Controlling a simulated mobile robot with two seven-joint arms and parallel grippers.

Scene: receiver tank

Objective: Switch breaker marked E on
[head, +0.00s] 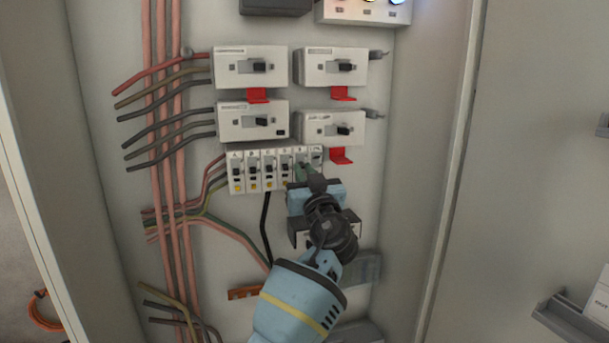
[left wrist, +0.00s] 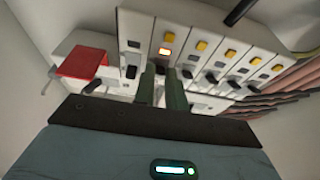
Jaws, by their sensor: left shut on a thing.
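Breaker E (head: 300,151) stands near the right end of a row of narrow white breakers, with its label partly readable in the head view. My left gripper (head: 304,172) reaches up to it from below and covers its lower part. In the left wrist view, my left gripper (left wrist: 161,88) has its two green-grey fingers close together at breaker E (left wrist: 168,35), shut on its switch lever. The lever is hidden between the fingers, so its position cannot be read. My right gripper is in neither view.
Neighbouring breakers (head: 253,169) with dark levers and yellow buttons sit close on the left; one more narrow breaker (head: 316,154) is on the right. Larger switch boxes (head: 250,67) with red tabs (head: 341,156) are above. Cables run down the left side.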

